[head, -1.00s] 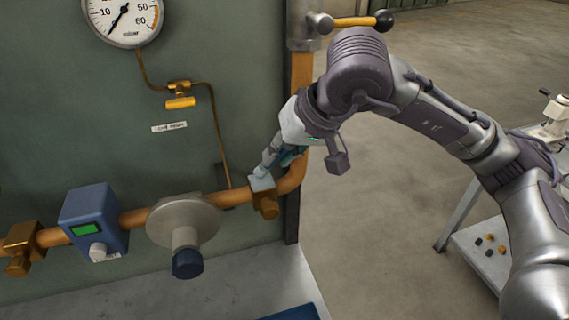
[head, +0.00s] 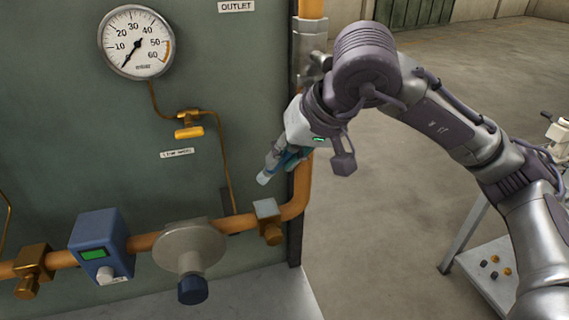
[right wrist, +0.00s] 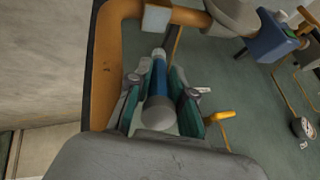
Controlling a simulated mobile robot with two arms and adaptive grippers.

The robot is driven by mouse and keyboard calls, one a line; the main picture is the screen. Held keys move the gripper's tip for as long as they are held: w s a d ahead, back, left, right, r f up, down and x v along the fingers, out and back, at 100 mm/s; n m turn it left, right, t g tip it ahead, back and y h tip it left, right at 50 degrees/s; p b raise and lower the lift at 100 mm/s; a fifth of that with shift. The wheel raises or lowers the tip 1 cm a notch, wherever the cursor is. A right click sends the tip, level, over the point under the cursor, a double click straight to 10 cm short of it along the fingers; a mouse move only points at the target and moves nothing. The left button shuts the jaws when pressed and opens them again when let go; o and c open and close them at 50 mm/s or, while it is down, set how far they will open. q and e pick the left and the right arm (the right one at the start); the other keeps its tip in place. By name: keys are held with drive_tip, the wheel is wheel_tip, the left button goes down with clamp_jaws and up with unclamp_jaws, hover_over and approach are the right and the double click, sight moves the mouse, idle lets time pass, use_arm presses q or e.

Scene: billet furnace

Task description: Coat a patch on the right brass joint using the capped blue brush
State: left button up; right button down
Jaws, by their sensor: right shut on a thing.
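The right brass joint (head: 270,232) sits on the copper pipe, just before its upward bend. Its upper face carries a pale grey-blue patch (head: 266,208); in the right wrist view this pale face (right wrist: 157,18) is at the top. My right gripper (head: 284,160) is shut around the blue brush (right wrist: 159,78), which has a grey rounded near end and a pale far end. The brush's pale end (head: 265,177) points down toward the joint, above and apart from it. I cannot tell whether a cap is on it. My left gripper is not in view.
Along the pipe are a grey disc valve (head: 187,246) with a dark knob, a blue box (head: 99,245) with a green display, and a left brass joint (head: 32,266). A gauge (head: 136,42) hangs above. A small table (head: 487,262) stands at the right. Floor between is clear.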

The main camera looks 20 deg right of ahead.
drive_tip(key=shift+r, duration=0.4)
wheel_tip(320, 180, up, 2)
drive_tip(key=shift+r+p, duration=0.1)
drive_tip(key=shift+p, duration=0.35)
drive_tip(key=shift+s+r, duration=0.15)
drive_tip(key=shift+r, duration=0.5)
drive_tip(key=shift+f, duration=0.15)
